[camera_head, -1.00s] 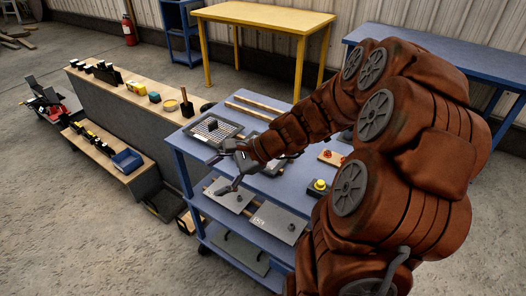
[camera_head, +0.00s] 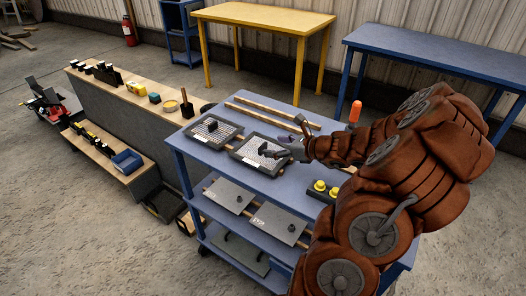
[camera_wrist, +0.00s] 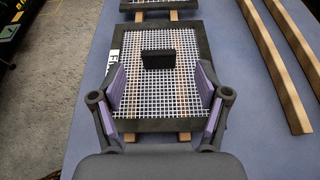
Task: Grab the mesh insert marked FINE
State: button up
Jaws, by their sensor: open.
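Two dark-framed mesh inserts lie on the blue cart top in the head view. My gripper (camera_head: 285,153) is over the nearer one (camera_head: 243,157); the other insert (camera_head: 201,135) lies to its left. In the wrist view the nearer insert (camera_wrist: 183,123) has white mesh, a black upright handle block (camera_wrist: 170,59) and a white label (camera_wrist: 114,45) at its left edge. A letter like F shows on the label; the rest is hidden by a finger. My gripper (camera_wrist: 160,75) is open and empty, its purple-padded fingers on either side of the handle, apart from it.
Wooden strips (camera_wrist: 274,60) run along the cart top to the right in the wrist view. Yellow knobs (camera_head: 320,186) stand near the cart's right part. Flat panels (camera_head: 228,196) lie on the shelf below. The other insert's edge shows at the top of the wrist view (camera_wrist: 150,5).

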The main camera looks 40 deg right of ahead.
aim_at(264, 145)
jog(key=shift+p+x, duration=0.6)
jog(key=shift+x, duration=2.15)
jog(key=shift+c, duration=0.3)
jog(key=c, duration=1.3)
jog(key=shift+r, duration=0.15)
